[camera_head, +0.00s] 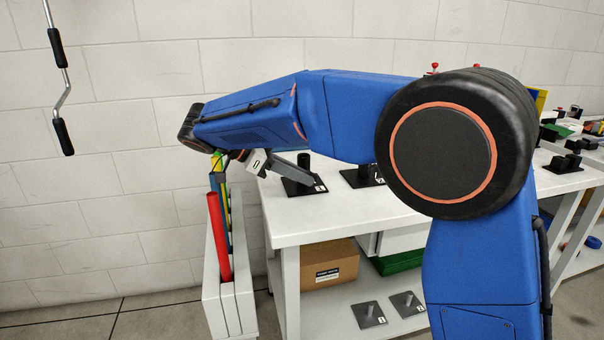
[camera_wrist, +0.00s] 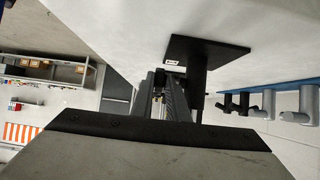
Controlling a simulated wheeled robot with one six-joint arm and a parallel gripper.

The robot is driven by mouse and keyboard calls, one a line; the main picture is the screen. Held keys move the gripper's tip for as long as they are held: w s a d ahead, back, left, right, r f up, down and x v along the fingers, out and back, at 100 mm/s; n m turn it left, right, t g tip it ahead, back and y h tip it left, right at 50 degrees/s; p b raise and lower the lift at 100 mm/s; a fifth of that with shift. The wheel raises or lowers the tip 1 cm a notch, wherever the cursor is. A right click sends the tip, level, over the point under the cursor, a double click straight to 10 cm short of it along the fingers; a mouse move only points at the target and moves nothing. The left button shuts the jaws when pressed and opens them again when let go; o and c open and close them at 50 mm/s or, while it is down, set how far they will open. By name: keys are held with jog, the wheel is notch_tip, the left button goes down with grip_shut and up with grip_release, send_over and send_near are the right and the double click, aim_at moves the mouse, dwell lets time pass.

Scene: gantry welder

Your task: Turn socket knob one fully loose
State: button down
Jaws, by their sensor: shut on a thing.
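Socket one, a black upright post on a square base plate (camera_head: 300,188), stands on the near left part of the white table. The base and its post also show in the wrist view (camera_wrist: 208,50), upside down there. My gripper (camera_head: 308,178) reaches in from the left, its grey fingers low against the post. In the wrist view the fingers (camera_wrist: 172,78) are beside the post and near the plate. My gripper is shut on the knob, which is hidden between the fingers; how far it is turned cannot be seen.
A second black socket (camera_head: 362,176) stands to the right on the table (camera_head: 290,228). A grey holder (camera_head: 214,300) with a red rod (camera_head: 218,238) is at the table's left end. A cardboard box (camera_head: 328,268) sits below. A cranked handle (camera_head: 60,92) hangs at upper left.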

jog(key=shift+a+f+t+h, duration=0.1)
jog(key=shift+f+t+h, duration=0.05)
jog(key=shift+h, duration=0.4)
jog(key=shift+a+f+t+h, duration=0.1)
jog(key=shift+t+h, duration=0.05)
jog(key=shift+h, duration=0.4)
jog(key=c, duration=1.7)
grip_release()
